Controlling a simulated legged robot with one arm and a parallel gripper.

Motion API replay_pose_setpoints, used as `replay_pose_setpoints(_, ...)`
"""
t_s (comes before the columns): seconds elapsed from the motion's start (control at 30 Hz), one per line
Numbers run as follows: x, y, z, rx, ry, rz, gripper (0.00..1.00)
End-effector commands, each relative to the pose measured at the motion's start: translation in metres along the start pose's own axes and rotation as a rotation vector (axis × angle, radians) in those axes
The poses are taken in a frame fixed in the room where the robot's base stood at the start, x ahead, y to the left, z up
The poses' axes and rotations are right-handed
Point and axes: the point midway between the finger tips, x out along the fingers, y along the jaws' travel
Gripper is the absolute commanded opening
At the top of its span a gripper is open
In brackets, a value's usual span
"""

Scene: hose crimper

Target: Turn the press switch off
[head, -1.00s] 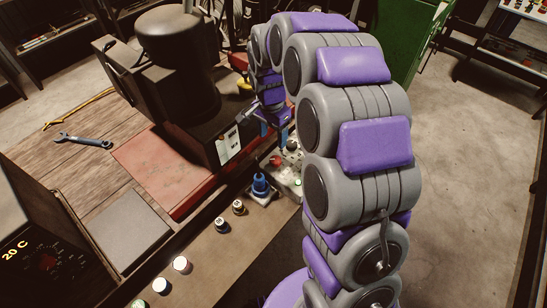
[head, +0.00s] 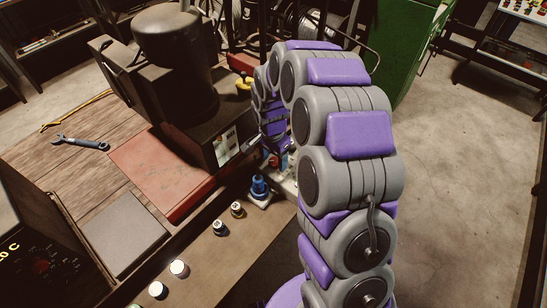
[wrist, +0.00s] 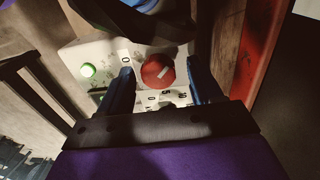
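In the wrist view a red round knob (wrist: 158,70) with a white pointer mark sits on a pale control panel (wrist: 98,50). The mark slants from lower left to upper right. A "0" is printed to the left of the knob. My gripper (wrist: 158,78) is open, with one blue finger on each side of the red knob. I cannot tell whether either finger touches it. A lit green button (wrist: 88,71) is left of the fingers. In the head view my arm hides most of the panel and the gripper.
A dark, large object (wrist: 150,25) overhangs the knob at the top of the wrist view. In the head view a blue knob (head: 260,187) stands beside the panel. A black machine (head: 175,70) stands behind, and a wrench (head: 80,143) lies on the wooden bench.

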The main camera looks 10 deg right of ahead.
Motion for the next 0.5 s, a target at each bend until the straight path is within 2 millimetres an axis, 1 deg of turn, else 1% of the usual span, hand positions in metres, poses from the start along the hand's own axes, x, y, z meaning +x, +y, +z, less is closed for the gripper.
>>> replay_pose_setpoints(0.03,-0.0001,0.0,-0.0001,0.0,0.0,0.0,0.6)
replay_pose_setpoints(0.07,0.0,0.0,-0.0001,0.0,0.0,0.0,0.57)
replay_pose_setpoints(0.5,-0.0001,-0.0005,-0.0003,0.0,0.0,-0.001,0.15)
